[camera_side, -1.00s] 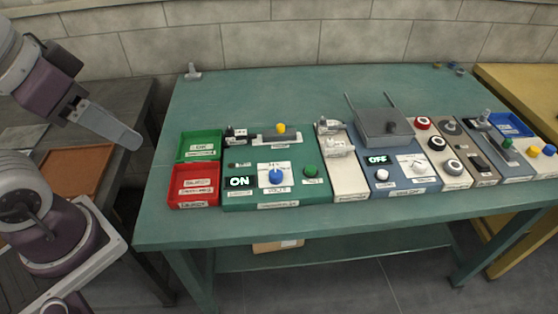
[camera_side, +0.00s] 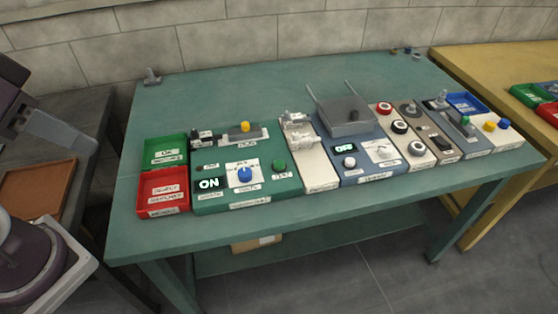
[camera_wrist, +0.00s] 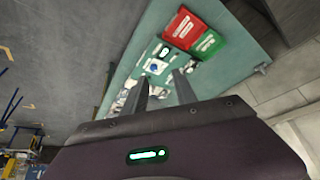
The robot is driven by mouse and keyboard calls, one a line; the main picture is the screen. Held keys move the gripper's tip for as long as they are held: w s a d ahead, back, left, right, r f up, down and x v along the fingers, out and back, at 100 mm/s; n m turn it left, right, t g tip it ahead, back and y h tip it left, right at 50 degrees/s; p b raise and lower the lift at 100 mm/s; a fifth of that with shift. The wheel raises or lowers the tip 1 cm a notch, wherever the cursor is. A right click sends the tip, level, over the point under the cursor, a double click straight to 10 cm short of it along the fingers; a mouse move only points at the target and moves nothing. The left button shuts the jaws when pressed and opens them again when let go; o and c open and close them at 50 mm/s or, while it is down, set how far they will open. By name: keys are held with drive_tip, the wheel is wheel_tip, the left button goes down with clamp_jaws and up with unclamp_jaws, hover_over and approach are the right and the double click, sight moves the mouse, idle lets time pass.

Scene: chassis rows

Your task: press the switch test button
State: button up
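The green panel (camera_side: 228,196) on the table has a lit ON display (camera_side: 209,183), a blue knob (camera_side: 245,174) and a green round button (camera_side: 279,166). A label lies below the green button, too small to read surely, so I cannot tell whether it is the switch test button. A yellow-topped part (camera_side: 245,127) stands behind the knob. My gripper (camera_side: 92,147) is at the far left in the side view, well away from the panel. In the wrist view my gripper (camera_wrist: 161,76) has two fingers apart with nothing between them; the panel shows small beyond.
A red tray (camera_side: 163,212) and a green tray (camera_side: 186,142) stand left of the panel. To its right are a blue-grey panel (camera_side: 380,173) with an OFF display and a grey box (camera_side: 350,129), then several more panels. The table's front strip (camera_side: 300,217) is bare.

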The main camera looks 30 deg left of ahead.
drive_tip(key=w+r, duration=0.1)
drive_tip(key=w, duration=0.2)
drive_tip(key=w+d+r+m+g, duration=0.1)
drive_tip(key=w, duration=0.3)
drive_tip(key=w+r+m+h, duration=0.1)
drive_tip(key=w+r, duration=0.1)
drive_tip(key=w, duration=0.1)
drive_tip(key=shift+w+d+g, duration=0.3)
drive_tip(key=shift+w+g, duration=0.1)
clamp_jaws()
drive_tip(key=w+d+f+m+g, duration=0.1)
drive_tip(key=w+d+f+m, duration=0.15)
drive_tip(key=w, duration=0.65)
drive_tip(key=w+d+f+m+g, duration=0.15)
drive_tip(key=w+f, duration=0.25)
drive_tip(key=w, duration=0.4)
drive_tip(key=w+d+f+m, duration=0.1)
drive_tip(key=w+d+f, duration=0.1)
drive_tip(key=f, duration=0.3)
drive_tip(key=w+d+f+m+g+y, duration=0.1)
drive_tip(key=w+d+f, duration=0.2)
drive_tip(key=w+f, duration=0.2)
drive_tip(key=shift+d+f+m, duration=0.35)
drive_tip(key=shift+f+m, duration=0.05)
drive_tip(key=shift+f, duration=0.4)
drive_tip(key=shift+w, duration=0.1)
